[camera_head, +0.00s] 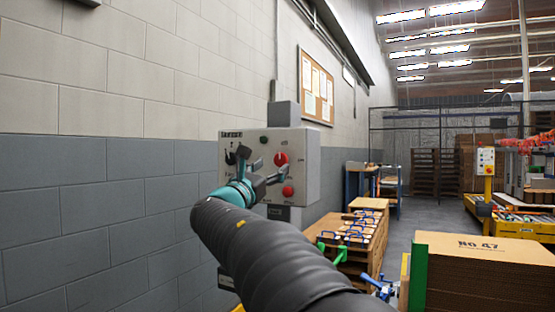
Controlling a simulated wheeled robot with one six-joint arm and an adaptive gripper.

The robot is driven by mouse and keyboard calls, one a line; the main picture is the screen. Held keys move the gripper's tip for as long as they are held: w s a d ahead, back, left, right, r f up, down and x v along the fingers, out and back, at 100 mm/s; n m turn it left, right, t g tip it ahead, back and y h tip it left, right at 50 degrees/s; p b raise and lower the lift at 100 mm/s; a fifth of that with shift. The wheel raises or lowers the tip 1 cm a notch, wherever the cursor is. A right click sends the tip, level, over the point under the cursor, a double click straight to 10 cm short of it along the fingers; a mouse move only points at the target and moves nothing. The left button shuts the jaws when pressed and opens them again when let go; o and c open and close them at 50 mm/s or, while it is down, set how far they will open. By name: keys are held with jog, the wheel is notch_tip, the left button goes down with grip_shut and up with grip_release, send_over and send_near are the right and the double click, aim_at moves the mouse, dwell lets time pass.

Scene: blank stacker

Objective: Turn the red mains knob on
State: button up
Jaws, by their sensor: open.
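A pale grey control box (307,165) is mounted on a grey post in front of the wall. The red knob (281,159) is on its front face, with small lettering above it and to its right. A black knob (230,157) is at the upper left of the face, and a small dark green lamp (263,140) is near the top. My gripper (266,167) is open in front of the box, its fingers just left of and below the red knob. I cannot tell whether they touch the box. My wrist hides the lower left of the face.
A block wall (90,190) runs along the left. A wooden stack with blue-handled items (352,235) stands right of the box. A cardboard stack (483,265) fills the lower right. A yellow control post (487,175) stands further back. Grey floor (430,215) is clear between them.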

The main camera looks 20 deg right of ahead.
aim_at(280, 160)
jog(key=shift+p+x, duration=0.3)
jog(key=shift+x, duration=1.9)
jog(key=shift+f, duration=0.1)
jog(key=c, duration=1.1)
jog(key=shift+m, duration=0.5)
jog(key=shift+c, duration=0.2)
jog(key=m+g, duration=0.1)
jog(key=m, duration=0.1)
jog(key=m+g+b, duration=0.1)
jog(key=m+g, duration=0.1)
jog(key=m, duration=0.1)
jog(key=shift+w+a+m+h, duration=0.1)
jog(key=shift+m+h, duration=0.2)
jog(key=shift+h, duration=0.1)
jog(key=m+g, duration=0.1)
jog(key=m, duration=0.1)
jog(key=m+g+p, duration=0.1)
jog(key=m, duration=0.2)
jog(key=shift+m+g, duration=0.3)
jog(key=m, duration=0.2)
jog(key=m+g+y+p, duration=0.1)
jog(key=m, duration=0.2)
jog(key=shift+r+y, duration=0.2)
jog(key=shift+y, duration=0.1)
jog(key=m+y, duration=0.1)
jog(key=m, duration=0.2)
jog(key=shift+m+g, duration=0.3)
jog(key=shift+g, duration=0.1)
jog(key=shift+m+y, duration=0.3)
